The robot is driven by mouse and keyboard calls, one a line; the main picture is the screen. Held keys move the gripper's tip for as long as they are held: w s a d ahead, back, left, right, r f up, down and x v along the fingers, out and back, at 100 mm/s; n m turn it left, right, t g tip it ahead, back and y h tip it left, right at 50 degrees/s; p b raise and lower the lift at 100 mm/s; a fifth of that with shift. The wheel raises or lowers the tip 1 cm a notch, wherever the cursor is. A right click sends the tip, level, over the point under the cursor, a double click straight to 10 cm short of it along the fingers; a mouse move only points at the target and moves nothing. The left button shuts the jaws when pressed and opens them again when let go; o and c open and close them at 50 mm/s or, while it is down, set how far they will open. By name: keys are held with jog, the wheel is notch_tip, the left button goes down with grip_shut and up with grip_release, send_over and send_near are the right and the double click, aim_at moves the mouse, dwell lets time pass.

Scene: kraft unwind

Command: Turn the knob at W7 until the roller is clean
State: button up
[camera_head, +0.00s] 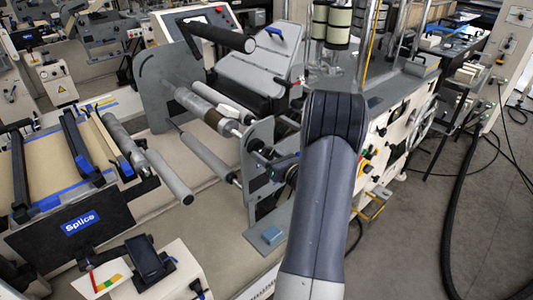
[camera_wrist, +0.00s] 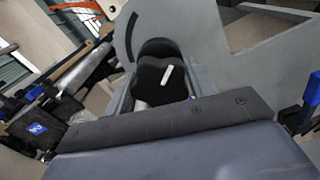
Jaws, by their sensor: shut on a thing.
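A black lobed knob (camera_wrist: 178,84) with a white pointer mark shows in the upper middle of the wrist view, in front of a grey side plate (camera_wrist: 205,45). My gripper (camera_wrist: 160,92) is at this knob and shut on it; its fingertips are hard to make out against the black. In the head view my arm hides most of the gripper and the knob beside the plate (camera_head: 258,150). A roller (camera_head: 194,102) lies left of that plate, pale grey with a brown band towards its right end. No W7 label is readable.
A bare grey roller (camera_head: 210,157) runs below, and a black-ended bar (camera_head: 217,36) sticks out above. A splice table with a blue sign (camera_head: 80,222) stands at left. A control panel (camera_head: 395,125) is close right of my arm. Black cables (camera_head: 455,215) cross the right floor.

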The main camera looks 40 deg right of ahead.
jog(key=m+p, duration=0.2)
jog(key=m, duration=0.1)
jog(key=shift+m+p, duration=0.55)
jog(key=shift+m, duration=0.35)
jog(key=o, duration=1)
jog(key=shift+s, duration=0.1)
jog(key=s, duration=0.6)
jog(key=shift+s+d+b, duration=0.3)
jog(key=shift+s+b, duration=0.1)
